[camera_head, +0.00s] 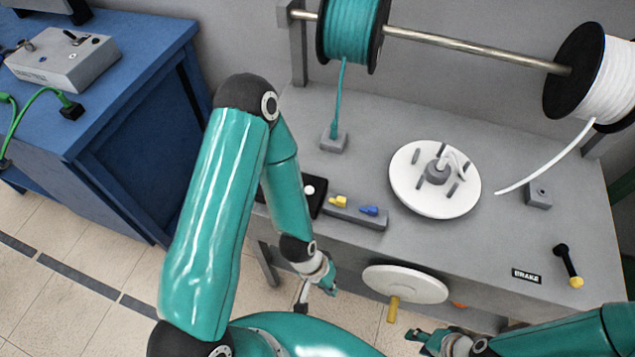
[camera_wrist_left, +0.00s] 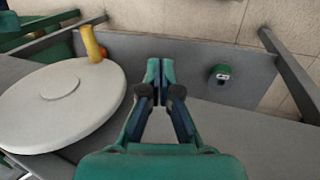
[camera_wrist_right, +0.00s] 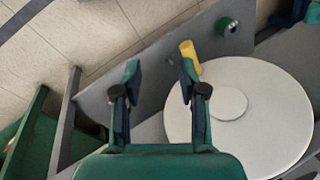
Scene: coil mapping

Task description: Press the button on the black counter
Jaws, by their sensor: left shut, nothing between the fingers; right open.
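A black box with a round white top (camera_head: 309,190), probably the counter and its button, sits at the left front of the grey table. My left arm covers part of it. My left gripper (camera_head: 329,278) is below and in front of it, off the table's front edge, apart from the box. In the left wrist view the fingers (camera_wrist_left: 158,74) are together and empty; no black box shows there. My right gripper (camera_head: 428,337) is in front of the table at the lower right. In the right wrist view its fingers (camera_wrist_right: 160,76) are apart and empty.
A white hand wheel (camera_head: 405,284) with a yellow handle (camera_head: 393,310) is on the table front. A green round part (camera_wrist_left: 220,75) is on the front too. A white disc (camera_head: 434,178) with pegs, spools (camera_head: 352,30) and a blue bench (camera_head: 130,90) stand around.

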